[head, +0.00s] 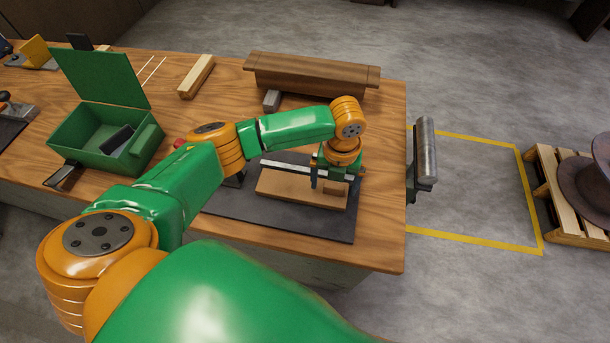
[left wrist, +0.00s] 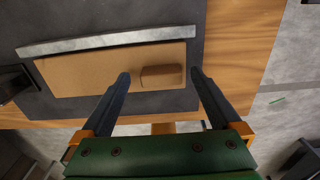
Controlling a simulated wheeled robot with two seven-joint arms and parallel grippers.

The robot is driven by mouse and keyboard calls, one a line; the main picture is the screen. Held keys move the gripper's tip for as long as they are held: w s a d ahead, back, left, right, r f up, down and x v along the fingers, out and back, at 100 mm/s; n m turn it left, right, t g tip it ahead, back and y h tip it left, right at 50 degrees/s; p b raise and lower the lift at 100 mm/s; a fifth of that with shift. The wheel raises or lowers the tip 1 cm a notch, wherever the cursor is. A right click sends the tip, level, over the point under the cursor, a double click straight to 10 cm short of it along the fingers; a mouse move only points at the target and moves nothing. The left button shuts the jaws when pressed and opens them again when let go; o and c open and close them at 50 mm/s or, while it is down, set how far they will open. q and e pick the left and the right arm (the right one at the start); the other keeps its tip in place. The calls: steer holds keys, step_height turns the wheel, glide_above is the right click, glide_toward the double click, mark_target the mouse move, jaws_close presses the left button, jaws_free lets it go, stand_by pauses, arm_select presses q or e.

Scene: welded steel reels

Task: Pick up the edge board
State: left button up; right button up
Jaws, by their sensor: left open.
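A tan board (head: 285,187), which I take for the edge board, lies flat on a dark mat (head: 320,226) near the table's right end. The board (left wrist: 75,72) also shows in the left wrist view, with a raised brown block (left wrist: 162,76) on its right part. A grey metal strip (left wrist: 105,38) runs along its far edge. My left gripper (left wrist: 160,75) is open, one finger on each side of the block, apart from it as far as I see. In the head view my left gripper (head: 331,185) is over the board's right part and hides some of it.
An open green box (head: 95,132) stands on the left. A wooden bar (head: 196,76) and a long brown beam (head: 310,74) lie at the back. A pallet (head: 560,190) is on the floor at right.

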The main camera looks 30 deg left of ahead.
arm_select(q)
jaws_close()
stand_by(0.4)
